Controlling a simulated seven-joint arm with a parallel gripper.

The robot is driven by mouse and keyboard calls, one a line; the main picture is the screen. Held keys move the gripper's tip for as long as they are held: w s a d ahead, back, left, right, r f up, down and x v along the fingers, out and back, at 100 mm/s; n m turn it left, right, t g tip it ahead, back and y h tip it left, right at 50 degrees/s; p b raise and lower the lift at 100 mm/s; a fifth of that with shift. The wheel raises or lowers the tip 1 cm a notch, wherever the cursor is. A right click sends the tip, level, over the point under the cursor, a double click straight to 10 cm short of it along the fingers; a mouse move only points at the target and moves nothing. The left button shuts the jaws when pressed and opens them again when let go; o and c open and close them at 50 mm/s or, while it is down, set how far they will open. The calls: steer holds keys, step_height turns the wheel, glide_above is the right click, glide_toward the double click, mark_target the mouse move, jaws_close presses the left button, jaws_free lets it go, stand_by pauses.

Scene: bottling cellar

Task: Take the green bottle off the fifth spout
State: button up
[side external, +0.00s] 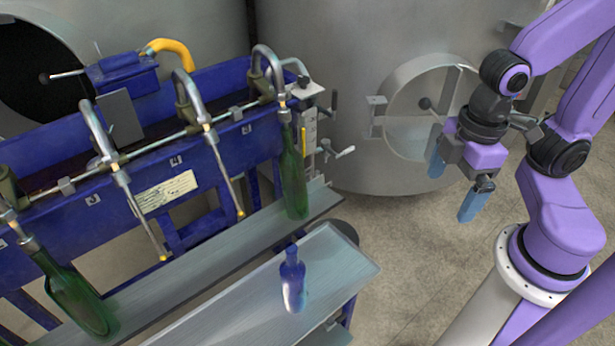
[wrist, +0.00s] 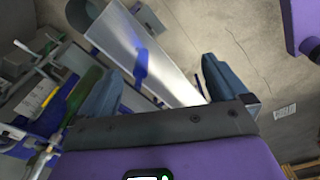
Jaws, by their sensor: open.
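A green bottle (side external: 293,185) hangs upright on the spout (side external: 268,65) at the right end of the filler, its base close to the grey ledge. Another green bottle (side external: 75,300) sits tilted on the spout at the picture's left edge. The two spouts between them are empty. My gripper (side external: 456,184) is open and empty, in the air well right of the right-end bottle. In the wrist view my gripper (wrist: 160,72) shows both fingers apart, with a green bottle (wrist: 84,92) to the left.
A dark blue bottle (side external: 292,281) stands on the front metal shelf (side external: 240,310); it also shows in the wrist view (wrist: 140,66). The grey ledge (side external: 200,260) runs under the spouts. Steel tanks (side external: 350,60) stand behind. The space between my gripper and the filler looks clear.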

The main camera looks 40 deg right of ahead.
steer(key=w+a+f+m+t+y, duration=0.1)
steer(key=w+a+f, duration=0.2)
steer(key=w, duration=0.3)
steer(key=w+a+f+m+t+y, duration=0.1)
steer(key=w+a+f, duration=0.1)
steer(key=w, duration=0.3)
steer(key=m+t+y, duration=0.2)
steer(key=m+t, duration=0.4)
steer(key=t, duration=0.1)
glide_toward(294, 186)
steer(key=d+f, duration=0.1)
steer(key=d, duration=0.2)
steer(key=shift+x, duration=6.65)
steer(key=shift+c, duration=0.3)
jaws_close()
